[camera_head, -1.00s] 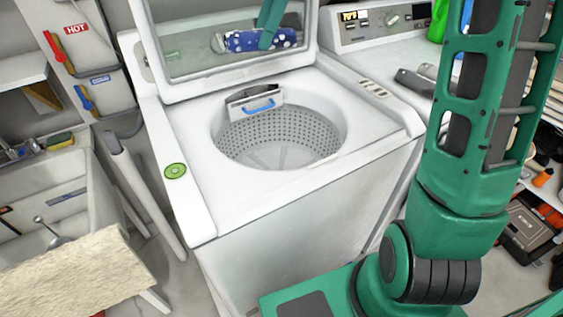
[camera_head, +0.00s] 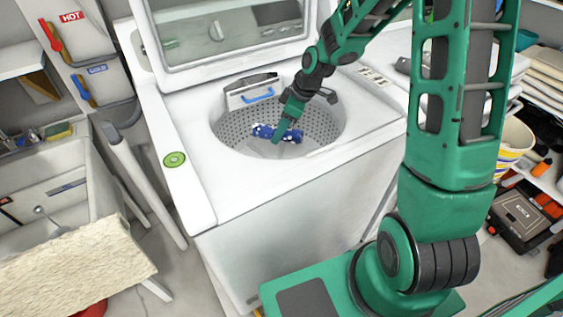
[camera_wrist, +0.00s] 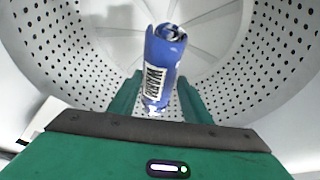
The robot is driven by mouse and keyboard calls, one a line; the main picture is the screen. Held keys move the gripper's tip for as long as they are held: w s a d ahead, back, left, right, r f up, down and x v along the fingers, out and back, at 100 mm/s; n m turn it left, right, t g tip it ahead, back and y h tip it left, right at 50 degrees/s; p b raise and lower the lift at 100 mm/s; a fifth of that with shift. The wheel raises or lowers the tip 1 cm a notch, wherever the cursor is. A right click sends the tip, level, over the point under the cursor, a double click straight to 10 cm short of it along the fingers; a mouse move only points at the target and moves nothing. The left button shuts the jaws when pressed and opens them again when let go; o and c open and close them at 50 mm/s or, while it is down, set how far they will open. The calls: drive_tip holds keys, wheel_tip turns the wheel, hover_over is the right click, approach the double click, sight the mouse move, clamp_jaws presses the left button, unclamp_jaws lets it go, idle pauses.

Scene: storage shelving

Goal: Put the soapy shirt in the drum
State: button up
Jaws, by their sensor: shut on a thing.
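The soapy shirt (camera_head: 263,131) is a rolled blue bundle with white spots, and it is inside the drum (camera_head: 328,122) of the white top-loading washer. My gripper (camera_head: 279,139) reaches down through the drum opening and is shut on the shirt. In the wrist view the shirt (camera_wrist: 163,55), with a white lettered label, sits between the two green fingers of my gripper (camera_wrist: 160,98). The perforated drum wall (camera_wrist: 62,62) and pale finned floor surround it there. I cannot tell whether the shirt touches the drum floor.
The washer lid (camera_head: 225,50) stands open behind the drum. A blue-handled dispenser (camera_head: 252,93) is at the opening's back rim. A sink (camera_head: 70,185) and a beige cloth-covered surface (camera_head: 75,270) are at left. Shelves with tools and a black case (camera_head: 520,218) are at right.

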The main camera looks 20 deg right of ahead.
sight(293, 130)
drive_tip(key=shift+f, duration=4.7)
drive_tip(key=shift+f, duration=0.6)
drive_tip(key=o, duration=1.3)
drive_tip(key=shift+c, duration=0.2)
drive_tip(key=shift+r, duration=0.6)
drive_tip(key=v, duration=1.2)
